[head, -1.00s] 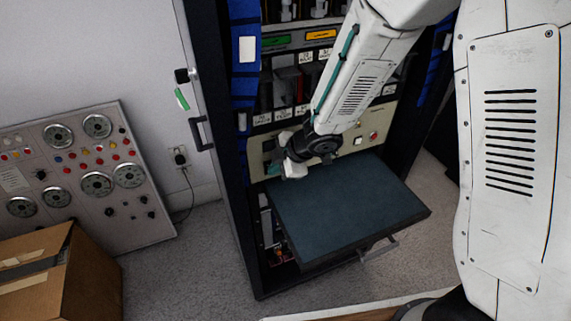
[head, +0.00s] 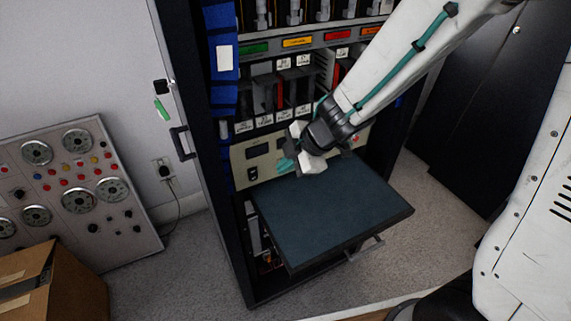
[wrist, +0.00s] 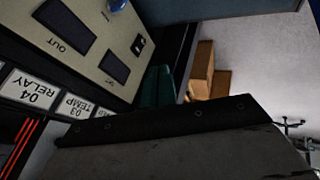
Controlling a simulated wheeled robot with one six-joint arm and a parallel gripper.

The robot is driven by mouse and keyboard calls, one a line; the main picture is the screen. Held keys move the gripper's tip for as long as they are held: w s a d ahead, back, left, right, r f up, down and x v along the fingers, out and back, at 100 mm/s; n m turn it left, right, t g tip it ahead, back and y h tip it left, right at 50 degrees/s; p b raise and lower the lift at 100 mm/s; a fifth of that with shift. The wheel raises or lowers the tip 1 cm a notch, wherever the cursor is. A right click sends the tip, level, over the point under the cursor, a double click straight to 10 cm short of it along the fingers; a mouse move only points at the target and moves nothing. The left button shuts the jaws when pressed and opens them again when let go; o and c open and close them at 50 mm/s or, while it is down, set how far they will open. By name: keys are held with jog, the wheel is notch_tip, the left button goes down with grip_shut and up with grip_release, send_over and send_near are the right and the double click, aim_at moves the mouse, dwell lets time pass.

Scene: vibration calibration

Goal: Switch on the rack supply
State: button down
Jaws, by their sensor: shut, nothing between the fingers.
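The rack supply is a beige panel (head: 240,174) in the black rack, just above a pulled-out shelf. A small dark rocker switch (head: 253,173) sits low on its left part, below a dark display (head: 258,150). The switch also shows in the wrist view (wrist: 138,44), beside dark windows and an "OUT" label; I cannot tell its position. My gripper (head: 285,165) is shut and empty, its teal fingertips in front of the panel, to the right of the switch and apart from it. The gripper hides the panel's middle. A teal finger shows in the wrist view (wrist: 157,88).
The dark shelf (head: 330,215) juts out close below my gripper. Labelled modules (head: 290,90) fill the rack above. The open rack door (head: 185,110) stands at left. A gauge console (head: 70,190) and a cardboard box (head: 50,290) are farther left. Carpet (head: 190,260) is clear between.

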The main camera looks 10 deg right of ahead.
aim_at(253, 175)
jog(key=shift+s+f, duration=0.25)
jog(key=shift+f, duration=0.5)
jog(key=x, duration=0.9)
jog(key=shift+f, duration=0.2)
jog(key=w, duration=0.2)
jog(key=w+a, duration=0.1)
jog(key=shift+w+a+f, duration=0.1)
jog(key=shift+w+f, duration=0.05)
jog(key=shift+f, duration=0.25)
jog(key=shift+w+a, duration=0.15)
jog(key=shift+w, duration=0.3)
